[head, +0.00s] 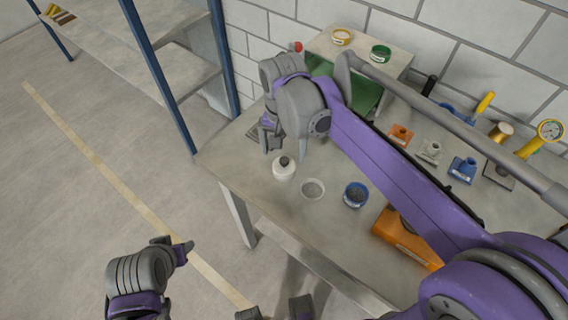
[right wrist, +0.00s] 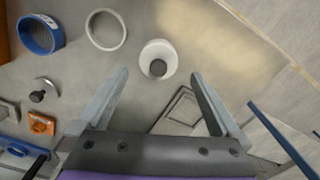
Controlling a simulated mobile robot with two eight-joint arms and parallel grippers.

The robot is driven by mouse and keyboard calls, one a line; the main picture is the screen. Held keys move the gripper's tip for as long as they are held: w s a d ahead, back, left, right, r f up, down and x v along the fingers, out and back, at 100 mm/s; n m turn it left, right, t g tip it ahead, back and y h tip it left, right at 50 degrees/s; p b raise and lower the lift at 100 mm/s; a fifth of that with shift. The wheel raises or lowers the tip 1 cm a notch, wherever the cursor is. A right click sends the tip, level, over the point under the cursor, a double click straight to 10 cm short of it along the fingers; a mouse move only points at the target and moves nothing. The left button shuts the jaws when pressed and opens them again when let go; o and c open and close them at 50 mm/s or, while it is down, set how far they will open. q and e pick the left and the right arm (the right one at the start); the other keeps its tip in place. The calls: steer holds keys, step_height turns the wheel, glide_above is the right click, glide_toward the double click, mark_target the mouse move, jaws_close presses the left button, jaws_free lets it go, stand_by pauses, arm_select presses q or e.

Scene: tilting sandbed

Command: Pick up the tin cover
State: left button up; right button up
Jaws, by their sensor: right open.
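I cannot tell for sure which piece is the tin cover. A white round piece with a dark knob-like top (head: 284,168) stands near the table's left front; in the right wrist view it (right wrist: 158,52) lies just ahead of the fingers, roughly centred between them. Beside it are a pale round ring or dish (head: 312,188) and a blue round tin (head: 355,194) with grey content. My right gripper (head: 271,138) is open and empty, behind and left of the white piece. My left gripper (head: 180,250) hangs off the table at lower left; its jaws are unclear.
An orange box (head: 405,240) sits at the table's front, partly under my right arm. Orange (head: 401,135), grey (head: 429,151) and blue (head: 462,169) blocks stand farther right. A dark rectangular frame (right wrist: 178,108) lies below the right fingers. A blue-posted shelf (head: 160,75) stands left.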

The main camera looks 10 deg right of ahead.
mark_target(284, 160)
steer(key=shift+w+f, duration=0.1)
steer(key=shift+f, duration=0.6)
steer(key=f, duration=0.3)
steer(key=shift+s+f, duration=0.25)
steer(key=shift+f, duration=0.45)
steer(key=shift+c, duration=0.2)
